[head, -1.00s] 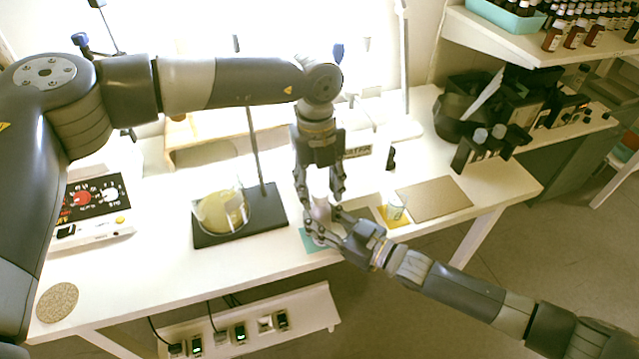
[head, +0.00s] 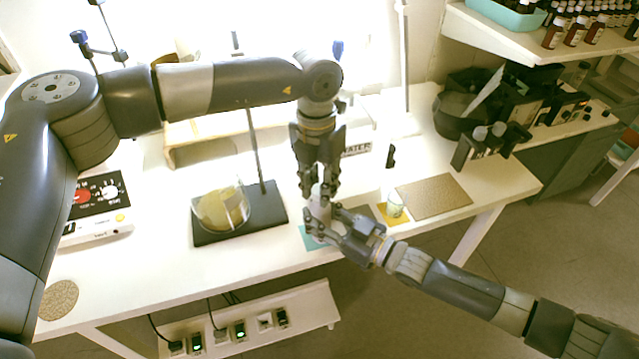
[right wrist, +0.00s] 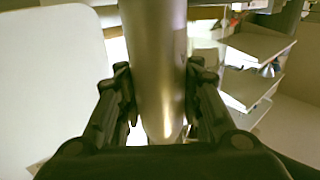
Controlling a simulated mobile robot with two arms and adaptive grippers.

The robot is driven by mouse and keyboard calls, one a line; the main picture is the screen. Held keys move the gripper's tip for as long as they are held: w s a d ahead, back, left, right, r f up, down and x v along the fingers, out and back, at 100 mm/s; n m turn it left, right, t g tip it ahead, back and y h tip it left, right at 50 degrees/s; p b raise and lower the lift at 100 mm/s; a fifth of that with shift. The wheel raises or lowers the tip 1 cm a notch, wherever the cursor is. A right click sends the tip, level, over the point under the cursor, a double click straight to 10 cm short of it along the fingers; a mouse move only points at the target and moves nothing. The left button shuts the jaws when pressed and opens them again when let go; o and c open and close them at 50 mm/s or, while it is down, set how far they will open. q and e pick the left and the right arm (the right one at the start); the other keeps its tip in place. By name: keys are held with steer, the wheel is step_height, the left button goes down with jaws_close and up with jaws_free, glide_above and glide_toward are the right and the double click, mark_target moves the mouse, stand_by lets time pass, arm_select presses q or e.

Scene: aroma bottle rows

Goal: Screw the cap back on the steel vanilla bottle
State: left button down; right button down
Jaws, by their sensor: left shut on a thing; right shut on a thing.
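The steel vanilla bottle (head: 315,208) stands upright over the teal mat (head: 309,240) near the front edge of the table. My right gripper (head: 321,226) comes in from the right and is shut around the bottle's body. In the right wrist view the grey metal bottle (right wrist: 158,50) fills the space between the fingers of my right gripper (right wrist: 160,95). My left gripper (head: 319,192) points down from above and is shut at the bottle's top. The cap between its fingers is hidden.
A stand with a round glass dish (head: 222,208) is to the left. A small glass (head: 395,206) on a yellow mat and a brown board (head: 434,197) are to the right. Black boxes (head: 478,147) stand at the back right.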

arm_select(q)
steer(key=shift+m, duration=1.2)
steer(key=c, duration=1.3)
jaws_free()
steer(key=shift+a+r, duration=0.1)
steer(key=shift+r, duration=2.15)
steer(key=shift+c, duration=0.3)
